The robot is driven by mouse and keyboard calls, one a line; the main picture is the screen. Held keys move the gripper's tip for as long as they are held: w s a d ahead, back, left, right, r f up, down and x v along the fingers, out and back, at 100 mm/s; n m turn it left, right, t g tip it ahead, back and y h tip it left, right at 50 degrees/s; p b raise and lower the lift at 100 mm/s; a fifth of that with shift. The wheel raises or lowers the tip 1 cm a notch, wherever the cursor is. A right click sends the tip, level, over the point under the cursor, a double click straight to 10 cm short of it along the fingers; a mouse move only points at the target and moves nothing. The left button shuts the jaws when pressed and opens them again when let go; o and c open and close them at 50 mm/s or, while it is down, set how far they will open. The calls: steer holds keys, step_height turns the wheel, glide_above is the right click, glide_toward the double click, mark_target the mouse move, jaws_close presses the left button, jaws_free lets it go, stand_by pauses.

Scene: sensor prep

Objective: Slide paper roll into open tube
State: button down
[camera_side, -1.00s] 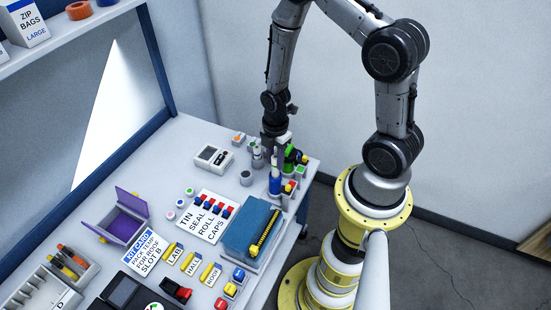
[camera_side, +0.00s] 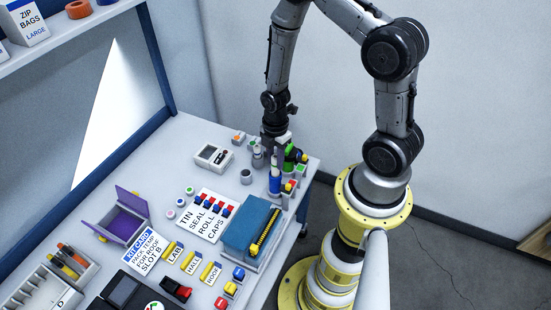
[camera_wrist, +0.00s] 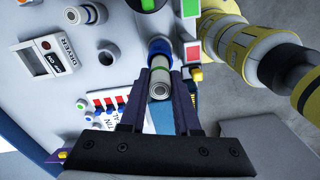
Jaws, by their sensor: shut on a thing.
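My gripper (camera_wrist: 163,82) is shut on the paper roll (camera_wrist: 160,90), a pale grey cylinder with a green band, in the wrist view. The open tube (camera_wrist: 158,46), white with a blue band, is just beyond the roll and roughly in line with it. In the side view the blue tube (camera_side: 275,184) stands upright near the table's right edge, with my gripper (camera_side: 275,150) right above it. Whether the roll's lower end is inside the tube's mouth, I cannot tell; the roll and fingers hide it.
Small green, red and white pieces (camera_side: 292,156) crowd right beside the tube. The label sheet (camera_side: 207,215) holds several caps. Bare table shows left of the device.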

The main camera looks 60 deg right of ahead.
mark_target(275, 167)
steer(key=shift+f, duration=1.8)
stand_by(5.7)
steer(key=c, duration=0.5)
jaws_free()
steer(key=shift+c, duration=0.2)
